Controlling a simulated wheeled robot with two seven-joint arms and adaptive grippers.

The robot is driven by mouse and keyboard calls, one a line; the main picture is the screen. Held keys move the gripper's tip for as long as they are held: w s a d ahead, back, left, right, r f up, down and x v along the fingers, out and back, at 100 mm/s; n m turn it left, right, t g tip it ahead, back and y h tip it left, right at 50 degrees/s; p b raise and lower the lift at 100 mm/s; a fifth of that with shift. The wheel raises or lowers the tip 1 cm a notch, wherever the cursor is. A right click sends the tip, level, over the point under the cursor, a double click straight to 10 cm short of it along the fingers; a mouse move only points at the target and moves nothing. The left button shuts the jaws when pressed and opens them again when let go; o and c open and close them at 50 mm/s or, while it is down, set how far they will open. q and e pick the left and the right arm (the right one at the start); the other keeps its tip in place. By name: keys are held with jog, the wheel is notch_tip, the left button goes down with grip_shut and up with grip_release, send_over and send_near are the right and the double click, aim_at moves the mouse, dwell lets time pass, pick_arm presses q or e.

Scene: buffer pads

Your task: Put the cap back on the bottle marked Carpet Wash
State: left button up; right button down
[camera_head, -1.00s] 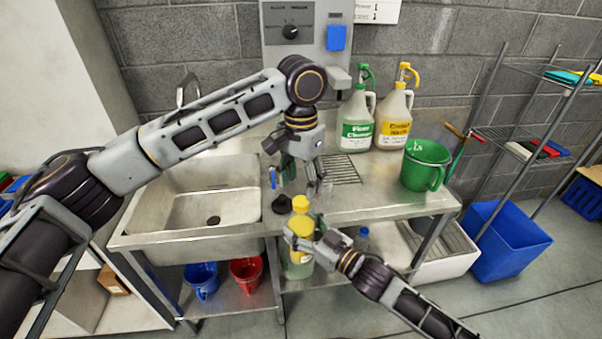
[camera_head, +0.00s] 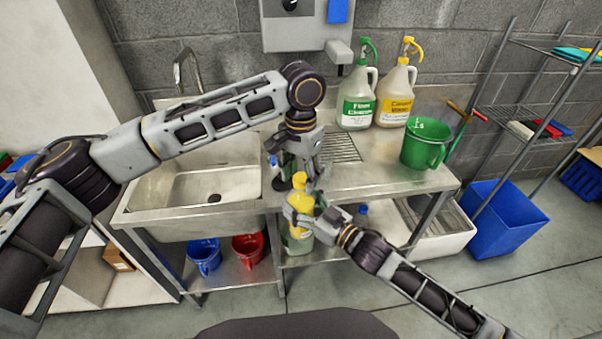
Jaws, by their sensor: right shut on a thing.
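My left gripper (camera_head: 298,166) points down right above the yellow top (camera_head: 299,180). Its fingers are small and dark, so I cannot tell whether they are open or whether they hold the cap. The label's words are too small to read. A dark round piece (camera_head: 280,184) lies on the counter just left of the bottle.
A green bucket (camera_head: 425,148) stands at the right end. The sink (camera_head: 205,205) lies left. Blue (camera_head: 204,256) and red (camera_head: 248,249) buckets sit below.

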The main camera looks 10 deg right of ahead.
pick_arm(q)
jog(key=c, duration=0.8)
jog(key=shift+m, duration=2.2)
jog(key=shift+c, duration=0.2)
jog(key=m, duration=0.4)
jog(key=o, duration=1.2)
notch_tip(320, 180, up, 12)
jog(key=shift+w, duration=0.1)
jog(key=shift+w, duration=0.1)
